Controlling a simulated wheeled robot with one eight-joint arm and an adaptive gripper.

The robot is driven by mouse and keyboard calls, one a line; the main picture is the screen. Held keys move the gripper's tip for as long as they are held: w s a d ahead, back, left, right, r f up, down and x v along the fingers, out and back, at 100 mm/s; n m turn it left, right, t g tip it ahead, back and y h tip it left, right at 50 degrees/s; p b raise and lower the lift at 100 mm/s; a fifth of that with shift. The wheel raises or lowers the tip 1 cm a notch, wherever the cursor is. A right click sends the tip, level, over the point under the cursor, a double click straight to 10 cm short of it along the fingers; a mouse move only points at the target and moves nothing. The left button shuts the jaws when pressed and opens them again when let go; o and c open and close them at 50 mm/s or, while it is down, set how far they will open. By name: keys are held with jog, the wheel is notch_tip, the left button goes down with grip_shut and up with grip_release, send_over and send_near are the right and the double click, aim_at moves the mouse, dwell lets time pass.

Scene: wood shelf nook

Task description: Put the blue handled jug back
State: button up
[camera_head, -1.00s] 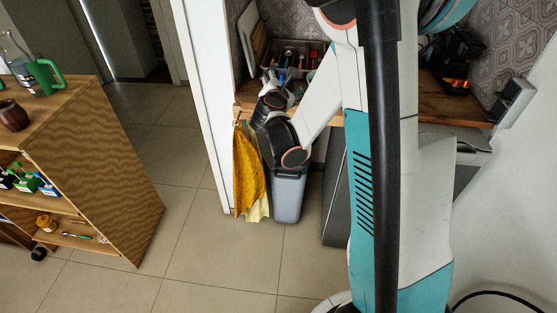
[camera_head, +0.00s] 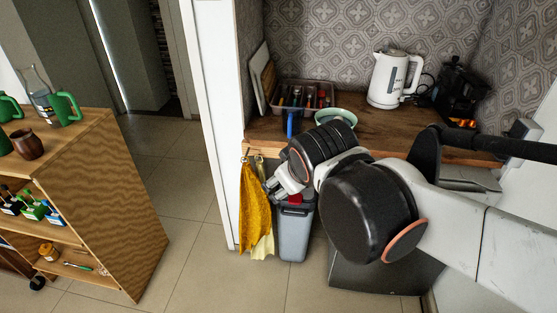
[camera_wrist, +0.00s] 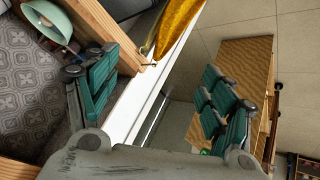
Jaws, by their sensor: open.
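My gripper (camera_head: 282,186) is in front of the wooden counter's edge, beside the yellow towel, in the head view. In the wrist view its teal-padded fingers (camera_wrist: 160,95) are spread wide with nothing between them. No whole jug with a blue handle is clear in either view. A small upright blue piece (camera_head: 291,124) shows on the counter, in front of the utensil tray and left of a pale green bowl (camera_head: 336,117); I cannot tell whether it is a jug's handle. The bowl also shows in the wrist view (camera_wrist: 46,20), beyond the left finger.
The wooden counter (camera_head: 385,133) also holds a white kettle (camera_head: 394,80) and a dark coffee machine (camera_head: 460,92). A yellow towel (camera_head: 254,205) and grey bin (camera_head: 293,232) are below. A wooden shelf unit (camera_head: 110,195) with green-handled vessels (camera_head: 63,108) stands left, across open floor.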

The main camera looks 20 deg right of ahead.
jog(key=s+a+f+m+y, duration=0.1)
jog(key=s+a+m+y, duration=0.1)
jog(key=s+a, duration=0.2)
jog(key=shift+s+m+g, duration=0.4)
jog(key=shift+s, duration=0.55)
jog(key=shift+a+f, duration=0.1)
